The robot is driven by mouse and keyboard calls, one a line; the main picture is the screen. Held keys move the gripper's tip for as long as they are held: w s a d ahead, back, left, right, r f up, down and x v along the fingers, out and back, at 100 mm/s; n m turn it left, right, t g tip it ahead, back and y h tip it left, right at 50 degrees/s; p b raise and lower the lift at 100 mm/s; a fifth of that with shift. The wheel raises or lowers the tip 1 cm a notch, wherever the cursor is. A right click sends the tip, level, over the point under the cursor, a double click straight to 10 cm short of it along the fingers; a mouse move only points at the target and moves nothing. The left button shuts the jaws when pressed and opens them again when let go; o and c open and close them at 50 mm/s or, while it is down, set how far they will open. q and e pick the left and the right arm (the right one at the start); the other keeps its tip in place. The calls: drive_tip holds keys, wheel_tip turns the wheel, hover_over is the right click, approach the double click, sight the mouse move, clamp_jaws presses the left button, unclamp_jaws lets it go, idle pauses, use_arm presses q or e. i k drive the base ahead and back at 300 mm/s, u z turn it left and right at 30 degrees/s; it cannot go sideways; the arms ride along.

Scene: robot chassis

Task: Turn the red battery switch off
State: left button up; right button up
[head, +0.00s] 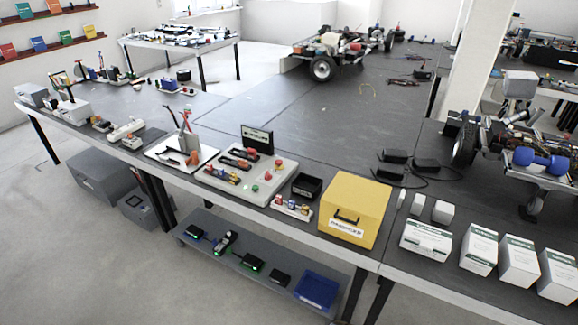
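I cannot tell for sure which part is the red battery switch. A grey panel (228,181) lies on the near table with dark modules, a small red knob (267,174) and a green button (254,188). A wheeled chassis (335,56) stands on the table at the back; a small red part shows on it. Another wheeled chassis (522,165) stands at the right with a blue dumbbell-shaped part (541,160). Neither of my grippers is in view.
A yellow box (355,203) and several white boxes (480,247) line the near table edge. A white tray (181,153) with tools lies left of the panel. Black adapters with cables (393,156) lie at right. The dark tabletop (345,115) is mostly bare in the middle.

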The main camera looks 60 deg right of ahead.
sight(269, 176)
drive_tip(key=z, duration=0.85)
drive_tip(key=i, duration=0.8)
drive_tip(key=z, duration=0.95)
